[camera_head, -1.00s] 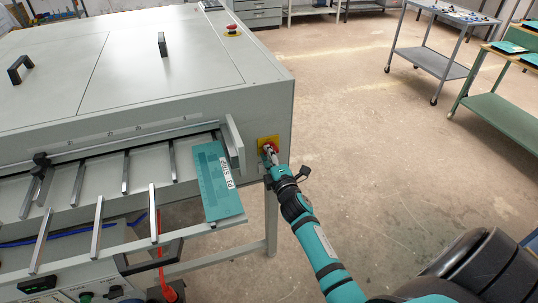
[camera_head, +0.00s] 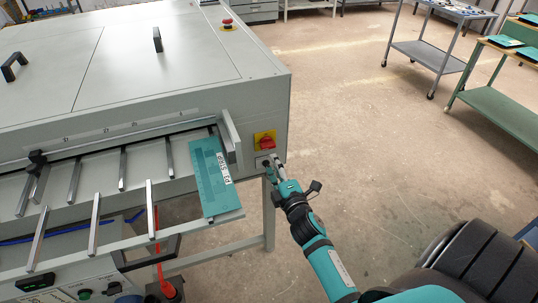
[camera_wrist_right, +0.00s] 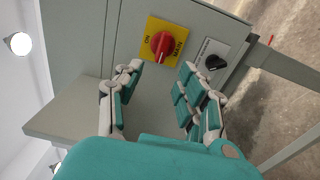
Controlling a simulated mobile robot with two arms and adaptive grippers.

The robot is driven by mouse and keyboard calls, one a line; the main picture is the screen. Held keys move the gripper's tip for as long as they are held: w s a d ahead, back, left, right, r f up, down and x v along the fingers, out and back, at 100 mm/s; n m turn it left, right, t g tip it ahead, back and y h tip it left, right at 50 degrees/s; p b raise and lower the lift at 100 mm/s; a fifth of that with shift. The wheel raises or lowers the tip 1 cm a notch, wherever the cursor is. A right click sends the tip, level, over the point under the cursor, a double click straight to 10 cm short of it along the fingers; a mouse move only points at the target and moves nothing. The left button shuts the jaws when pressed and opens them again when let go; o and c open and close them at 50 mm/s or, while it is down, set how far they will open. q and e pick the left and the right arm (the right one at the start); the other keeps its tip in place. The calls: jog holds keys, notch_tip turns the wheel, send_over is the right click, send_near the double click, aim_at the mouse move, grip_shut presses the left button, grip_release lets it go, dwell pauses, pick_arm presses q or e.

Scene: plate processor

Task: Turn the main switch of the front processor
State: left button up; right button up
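The main switch (camera_head: 265,142) is a red rotary knob on a yellow plate, on the end face of the front processor (camera_head: 130,80). In the right wrist view the red knob (camera_wrist_right: 162,45) shows with "ON" and "MAIN" on its plate. My right gripper (camera_head: 273,160) is just below the switch in the head view. In the wrist view its two fingers (camera_wrist_right: 162,70) are spread apart, with nothing between them, and the knob lies beyond the gap. The gripper appears clear of the knob. My left gripper is not in view.
A smaller black knob on a white label (camera_wrist_right: 213,62) sits beside the switch. A teal plate (camera_head: 211,178) lies on the feed rails. A red emergency button (camera_head: 227,23) is on top. A grey trolley (camera_head: 428,55) and a green table (camera_head: 500,112) stand right; the floor between is clear.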

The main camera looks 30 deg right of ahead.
jog(key=shift+v, duration=1.9)
